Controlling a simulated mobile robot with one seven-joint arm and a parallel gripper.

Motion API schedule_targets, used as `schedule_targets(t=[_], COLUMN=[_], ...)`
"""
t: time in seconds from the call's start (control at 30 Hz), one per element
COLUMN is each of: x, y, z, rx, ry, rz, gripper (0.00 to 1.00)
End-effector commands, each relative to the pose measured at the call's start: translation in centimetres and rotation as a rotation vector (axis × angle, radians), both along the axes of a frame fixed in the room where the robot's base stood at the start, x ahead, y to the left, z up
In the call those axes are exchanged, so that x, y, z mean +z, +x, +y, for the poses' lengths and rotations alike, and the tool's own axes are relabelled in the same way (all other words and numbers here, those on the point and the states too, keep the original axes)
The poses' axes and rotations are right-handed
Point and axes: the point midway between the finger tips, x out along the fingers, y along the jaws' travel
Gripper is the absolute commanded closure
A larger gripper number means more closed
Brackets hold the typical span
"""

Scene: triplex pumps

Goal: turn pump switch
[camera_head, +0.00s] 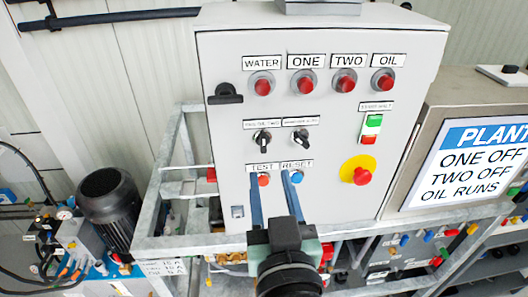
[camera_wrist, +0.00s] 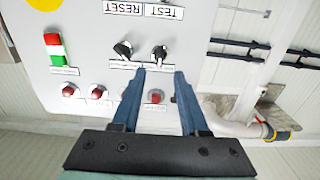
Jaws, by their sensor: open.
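Two black rotary switches sit mid-panel on a light grey control box (camera_head: 318,210): a left switch (camera_head: 262,138) with a near-upright handle and a right switch (camera_head: 301,136) with a tilted handle. Their labels are too small to read surely. In the wrist view the panel is upside down, with the left switch (camera_wrist: 158,54) just past my fingertips and the right switch (camera_wrist: 122,50) beside it. My gripper (camera_head: 271,176) has two blue fingers apart and empty, in front of the TEST and RESET buttons; it also shows in the wrist view (camera_wrist: 160,73). No contact shows.
Red lamps under WATER (camera_head: 263,86), ONE, TWO and OIL line the panel's top. A green-white-red rocker (camera_head: 371,128) and a red emergency button (camera_head: 362,176) are at right. A sign (camera_head: 475,165) reads ONE OFF, TWO OFF, OIL RUNS. Metal rails (camera_head: 170,240) surround the box's base.

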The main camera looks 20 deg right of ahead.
Motion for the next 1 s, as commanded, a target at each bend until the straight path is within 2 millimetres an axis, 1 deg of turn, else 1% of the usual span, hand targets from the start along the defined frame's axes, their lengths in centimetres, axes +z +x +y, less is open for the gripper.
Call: schedule_targets(t=[0.03, 0.2, 0.4, 0.5, 0.7, 0.93, 0.97, 1.0], x=[0.8, 0.8, 0.6, 0.5, 0.4, 0.3, 0.3, 0.3], y=[1.0, 4.0, 6.7, 7.6, 8.3, 8.3, 8.3, 8.3], z=[-0.3, -1.2, -1.9, -2.2, -2.4, -2.4, -2.4, -2.4], rx=[0.000, -0.001, 0.000, 0.000, -0.001, 0.000, 0.000, 0.000], ry=[-0.002, -0.002, -0.001, -0.001, -0.002, -0.002, -0.002, -0.002], rz=[-0.002, -0.002, -0.002, -0.002, -0.004, -0.003, -0.003, -0.003], gripper=[0.56, 0.56, 0.56, 0.56, 0.56, 0.56, 0.60, 0.67])
